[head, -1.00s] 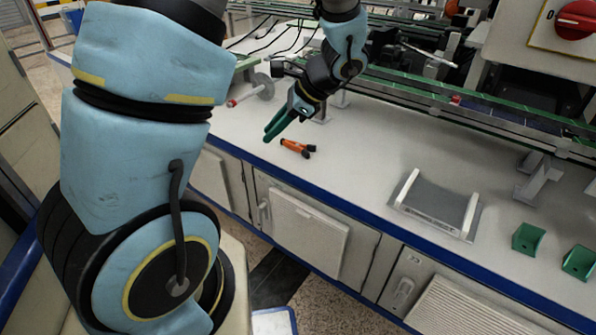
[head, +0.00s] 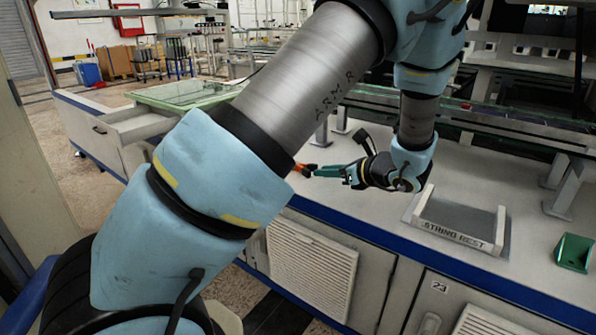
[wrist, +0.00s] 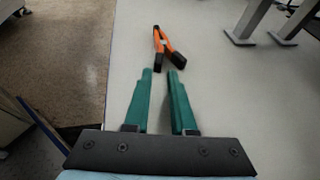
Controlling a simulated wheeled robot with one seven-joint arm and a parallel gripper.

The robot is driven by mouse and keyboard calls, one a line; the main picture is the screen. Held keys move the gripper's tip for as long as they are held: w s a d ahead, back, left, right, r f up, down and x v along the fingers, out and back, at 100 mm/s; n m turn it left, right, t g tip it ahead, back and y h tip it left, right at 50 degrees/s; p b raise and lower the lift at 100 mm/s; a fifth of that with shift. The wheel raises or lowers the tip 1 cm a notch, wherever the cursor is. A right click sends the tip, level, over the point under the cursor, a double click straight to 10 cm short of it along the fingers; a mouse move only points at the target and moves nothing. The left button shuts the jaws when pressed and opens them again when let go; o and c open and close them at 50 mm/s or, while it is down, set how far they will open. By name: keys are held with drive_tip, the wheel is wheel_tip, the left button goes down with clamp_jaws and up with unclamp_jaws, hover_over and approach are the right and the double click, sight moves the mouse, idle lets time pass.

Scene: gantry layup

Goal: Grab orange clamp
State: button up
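The orange clamp (wrist: 162,40) lies on the light bench top, its black ends towards my gripper in the wrist view. In the head view the clamp (head: 301,169) shows only in part, just right of my arm, which hides some of it. My gripper (wrist: 161,72) has two green fingers, spread apart and empty. In the head view my gripper (head: 316,171) points left, low over the bench, close to the clamp.
A grey tray marked "STRING REST" (head: 461,229) sits right of my gripper. A green bracket (head: 573,252) is at the far right. Grey metal feet (wrist: 240,36) stand on the bench to the clamp's right. The bench's edge (wrist: 108,80) runs left of the clamp.

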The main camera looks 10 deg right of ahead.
sight(311, 178)
drive_tip(key=b+x, duration=0.1)
drive_tip(key=x, duration=0.5)
drive_tip(key=shift+a+b, duration=0.1)
drive_tip(key=shift+b, duration=0.2)
clamp_jaws()
